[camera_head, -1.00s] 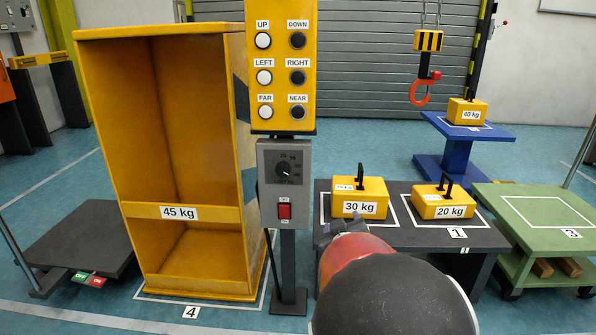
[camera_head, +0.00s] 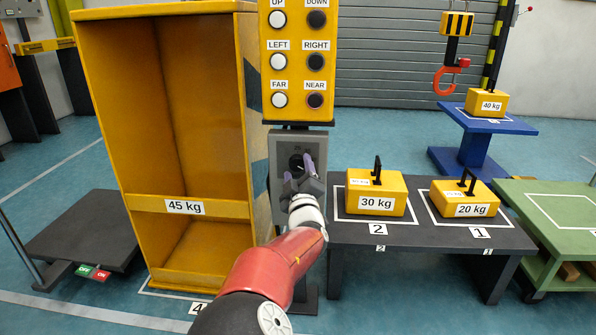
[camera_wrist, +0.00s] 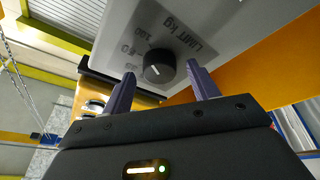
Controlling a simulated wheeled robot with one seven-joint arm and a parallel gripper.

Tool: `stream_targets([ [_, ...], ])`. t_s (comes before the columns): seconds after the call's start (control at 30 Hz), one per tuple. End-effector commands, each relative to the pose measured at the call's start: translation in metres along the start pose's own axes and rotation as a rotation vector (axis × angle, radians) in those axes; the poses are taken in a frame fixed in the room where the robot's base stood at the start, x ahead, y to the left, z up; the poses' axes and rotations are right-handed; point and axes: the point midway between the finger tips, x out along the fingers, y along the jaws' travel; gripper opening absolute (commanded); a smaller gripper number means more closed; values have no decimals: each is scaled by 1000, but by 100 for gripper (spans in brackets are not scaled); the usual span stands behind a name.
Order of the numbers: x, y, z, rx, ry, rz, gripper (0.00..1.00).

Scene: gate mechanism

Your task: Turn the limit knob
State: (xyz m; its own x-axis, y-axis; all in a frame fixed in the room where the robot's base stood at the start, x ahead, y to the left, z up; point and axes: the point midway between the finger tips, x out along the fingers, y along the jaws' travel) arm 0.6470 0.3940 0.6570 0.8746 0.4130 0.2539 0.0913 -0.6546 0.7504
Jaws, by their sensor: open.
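The limit knob (camera_wrist: 159,68) is a round black dial with a white mark, on a grey panel labelled "LIMIT kg" in the wrist view. In the head view the knob (camera_head: 297,162) is partly hidden by my gripper. My gripper (camera_head: 301,168) is in front of the grey control box (camera_head: 280,145). In the wrist view my gripper (camera_wrist: 162,88) is open, with one purple finger on each side of the knob. I cannot tell whether the fingers touch it. The red switch below the knob is hidden behind my arm.
The yellow button panel (camera_head: 297,65) stands right above the control box. The yellow 45 kg frame (camera_head: 185,207) is close on the left. The dark table (camera_head: 400,231) with 30 kg and 20 kg weights is on the right. A red hook (camera_head: 444,82) hangs behind.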

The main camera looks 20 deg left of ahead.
Motion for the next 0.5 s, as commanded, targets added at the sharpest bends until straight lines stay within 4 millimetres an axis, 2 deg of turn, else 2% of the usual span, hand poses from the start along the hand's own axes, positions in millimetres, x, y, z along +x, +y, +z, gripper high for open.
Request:
stream_targets([
  [0.3, 4, 0, 0, 0, 0, -1, 60],
  [0.5, 4, 0, 0, 0, -1, -1, 34],
])
